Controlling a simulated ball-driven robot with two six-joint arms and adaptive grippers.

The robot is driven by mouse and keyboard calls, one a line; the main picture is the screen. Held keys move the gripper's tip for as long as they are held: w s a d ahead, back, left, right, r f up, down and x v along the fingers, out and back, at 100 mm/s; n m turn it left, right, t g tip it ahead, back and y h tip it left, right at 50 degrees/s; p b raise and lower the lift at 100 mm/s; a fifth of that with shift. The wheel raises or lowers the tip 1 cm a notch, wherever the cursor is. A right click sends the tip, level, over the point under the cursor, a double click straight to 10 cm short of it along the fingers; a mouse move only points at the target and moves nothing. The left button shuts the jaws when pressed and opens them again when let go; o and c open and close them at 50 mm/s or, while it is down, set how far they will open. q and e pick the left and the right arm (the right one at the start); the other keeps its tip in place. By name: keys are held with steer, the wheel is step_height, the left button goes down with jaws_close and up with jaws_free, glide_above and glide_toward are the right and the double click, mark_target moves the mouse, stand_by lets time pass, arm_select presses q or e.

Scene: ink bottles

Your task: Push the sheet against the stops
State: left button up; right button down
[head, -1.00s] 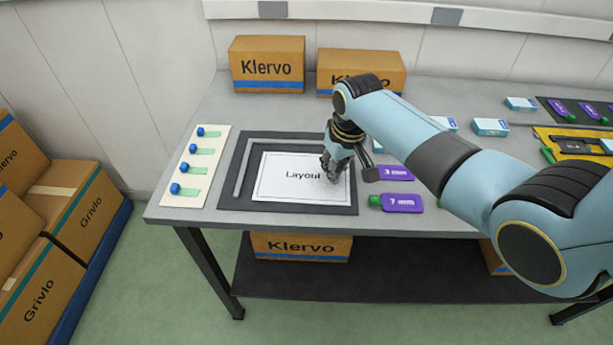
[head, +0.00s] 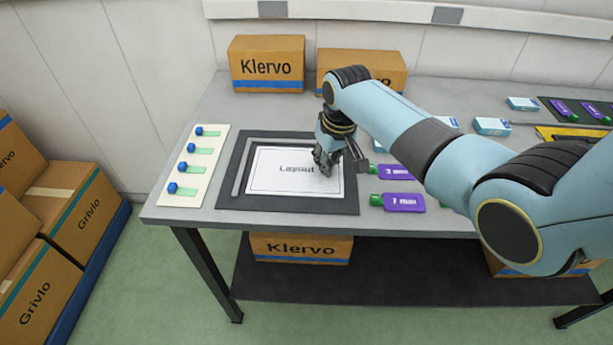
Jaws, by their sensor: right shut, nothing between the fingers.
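The white sheet (head: 285,182) marked "Layout" lies flat on a dark mat (head: 300,204). Grey stops form an L (head: 240,175) along the mat's left and back edges. The sheet lies close to both stops, with what looks like a thin dark strip between it and them. My right gripper (head: 325,173) is shut and empty, pointing down with its fingertips at the right part of the sheet. They seem to touch it, and the gripper and arm hide the sheet's back right corner. My left gripper is not in view.
A cream board (head: 190,195) with several blue-capped green items stands left of the mat. Klervo boxes (head: 267,62) stand at the back. Small blue-white boxes (head: 491,126) lie further right.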

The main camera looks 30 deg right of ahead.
steer(key=shift+w+a+f+b, duration=0.1)
steer(key=shift+w+a+b, duration=0.05)
steer(key=shift+w+b, duration=0.5)
steer(key=shift+w+a+f+b, duration=0.15)
steer(key=shift+w+b, duration=0.25)
steer(key=shift+w, duration=0.35)
steer(key=shift+w+r, duration=0.15)
step_height(320, 180, up, 7)
steer(key=p, duration=0.8)
steer(key=shift+r, duration=0.1)
